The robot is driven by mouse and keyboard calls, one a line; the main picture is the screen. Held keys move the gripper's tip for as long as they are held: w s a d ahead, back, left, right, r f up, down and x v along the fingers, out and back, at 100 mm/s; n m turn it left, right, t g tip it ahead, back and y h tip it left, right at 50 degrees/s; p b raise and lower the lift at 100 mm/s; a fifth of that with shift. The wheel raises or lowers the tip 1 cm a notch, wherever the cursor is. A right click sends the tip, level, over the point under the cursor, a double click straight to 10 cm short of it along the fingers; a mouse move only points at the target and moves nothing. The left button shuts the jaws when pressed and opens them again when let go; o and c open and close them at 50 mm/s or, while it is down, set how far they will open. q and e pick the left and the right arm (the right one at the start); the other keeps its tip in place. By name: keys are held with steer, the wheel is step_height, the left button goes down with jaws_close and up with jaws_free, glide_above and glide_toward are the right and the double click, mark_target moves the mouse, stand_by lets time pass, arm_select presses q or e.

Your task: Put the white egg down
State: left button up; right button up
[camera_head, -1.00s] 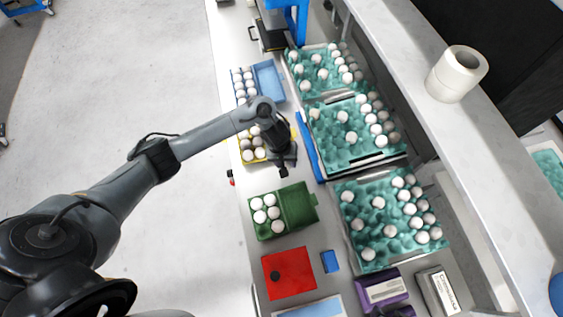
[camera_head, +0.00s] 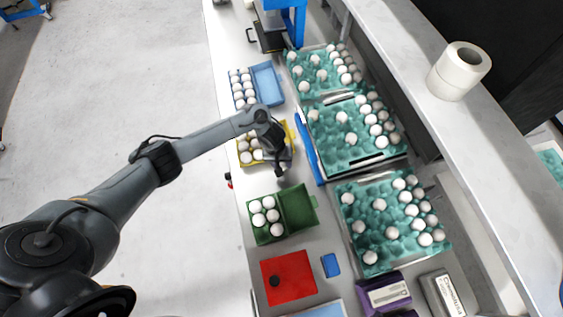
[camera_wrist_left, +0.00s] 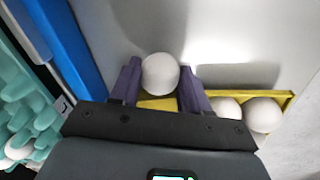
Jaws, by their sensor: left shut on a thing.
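My left gripper (camera_head: 279,166) is over the right part of the yellow egg carton (camera_head: 239,161), on the white bench. In the left wrist view, its two purple fingers (camera_wrist_left: 160,82) are shut on a white egg (camera_wrist_left: 160,72), one on each side. I cannot make out this egg in the head view, where the gripper hides it. Several white eggs (camera_head: 245,158) sit in the carton's left half. My right gripper is not in view.
A green carton (camera_head: 299,208) with several eggs stands nearer, and a blue carton (camera_head: 267,83) with eggs stands farther back. Teal egg trays (camera_head: 352,203) line the right side. A blue bar (camera_head: 308,150) lies between the yellow carton and the trays. A red box (camera_head: 300,278) is nearer.

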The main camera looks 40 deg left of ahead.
arm_select(q)
steer(key=shift+f, duration=0.15)
steer(key=o, duration=0.6)
